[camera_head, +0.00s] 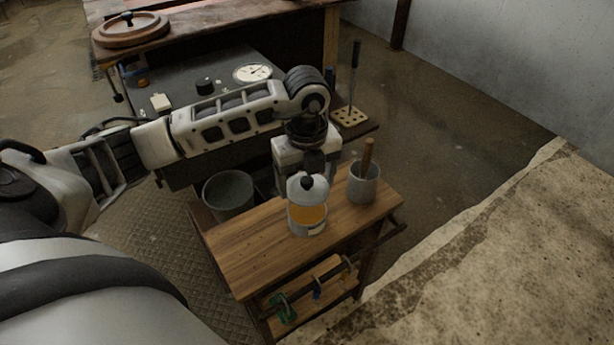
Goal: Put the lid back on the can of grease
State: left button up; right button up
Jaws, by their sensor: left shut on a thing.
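The can of grease (308,228) stands upright on the small wooden table, and orange grease shows in its open top. The grey lid (296,192) with a dark knob is over the far part of the can's mouth in the picture. My left gripper (308,180) points down and is shut on the lid by its knob. The lid appears held above the can; I cannot tell how wide the gap is. My right gripper is not in view.
A grey pot with a wooden handle (366,161) stands right of the can on the wooden table (246,250). A bucket (229,193) is left of the table. A rail with hanging items (316,285) runs along the front. The tabletop's left part is clear.

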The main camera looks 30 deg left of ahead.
pick_arm(q)
jog(key=shift+f+b, duration=0.6)
jog(key=shift+f, duration=0.3)
notch_tip(320, 180, down, 3)
jog(key=shift+f+b, duration=0.1)
jog(key=shift+b, duration=1.15)
jog(key=shift+f, duration=0.35)
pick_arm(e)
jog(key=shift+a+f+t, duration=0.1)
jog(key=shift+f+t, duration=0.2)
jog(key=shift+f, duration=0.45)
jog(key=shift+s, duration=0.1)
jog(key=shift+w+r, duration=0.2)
pick_arm(q)
jog(key=shift+f, duration=0.1)
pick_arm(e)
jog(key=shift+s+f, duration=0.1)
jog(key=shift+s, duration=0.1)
pick_arm(q)
jog(key=o, duration=1.1)
jog(key=shift+c, duration=0.2)
